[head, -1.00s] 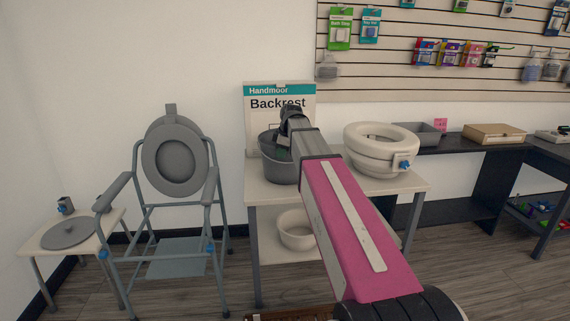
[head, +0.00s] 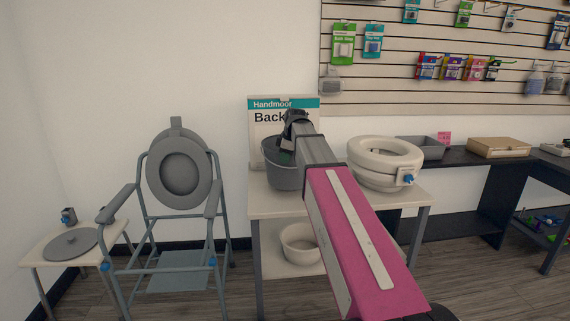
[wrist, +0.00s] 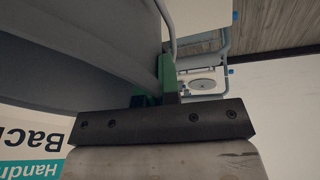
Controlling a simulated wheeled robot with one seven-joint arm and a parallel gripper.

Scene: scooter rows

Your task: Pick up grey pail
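The grey pail (head: 284,175) stands on a light table in front of a Backrest box in the head view. My arm reaches over it, and my dark gripper (head: 287,144) is at the pail's upper right rim, partly hiding it. In the wrist view the pail (wrist: 70,60) fills the upper left, very close. A green finger of my gripper (wrist: 166,78) is right against the pail's edge. The other finger is mostly hidden, so I cannot tell whether the rim is clamped between them.
A beige raised toilet seat (head: 385,162) stands on the table (head: 330,203) right of the pail. The Backrest box (head: 265,115) is behind it. A cream bowl (head: 300,245) sits on the lower shelf. A grey commode chair (head: 180,180) stands to the left.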

